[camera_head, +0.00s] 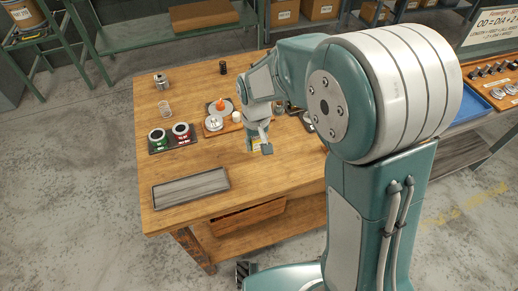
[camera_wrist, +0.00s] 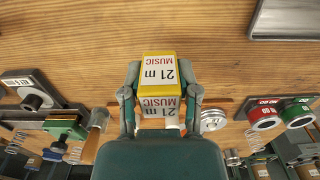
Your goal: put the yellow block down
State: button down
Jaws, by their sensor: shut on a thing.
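The yellow block (camera_wrist: 158,63) shows between the fingers of my gripper (camera_wrist: 160,84) in the wrist view. Its white labels read "21 m MUSIC". The fingers press on its left and right sides. In the head view my gripper (camera_head: 260,143) is over the wooden table, and only a small part of the yellow block (camera_head: 256,148) shows there, partly hidden by the gripper. I cannot tell whether the block touches the table (camera_head: 285,170).
A grey tray (camera_head: 190,188) lies at the table's front left. Green (camera_head: 157,136) and red (camera_head: 181,132) round items sit on a dark mat behind it. A board with an orange piece (camera_head: 220,104) and a white cup (camera_head: 236,117) stands left of my gripper. Bare wood lies in front.

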aim_at(259, 156)
jog(key=shift+w+d+f, duration=0.1)
jog(key=shift+d+f, duration=0.1)
jog(key=shift+f, duration=0.05)
jog(key=shift+w+d+f, duration=0.1)
jog(key=shift+f, duration=0.8)
jog(key=shift+w+d+f, duration=0.1)
jog(key=shift+f, duration=0.8)
jog(key=shift+f, duration=0.1)
jog(key=shift+c, duration=1.7)
grip_release()
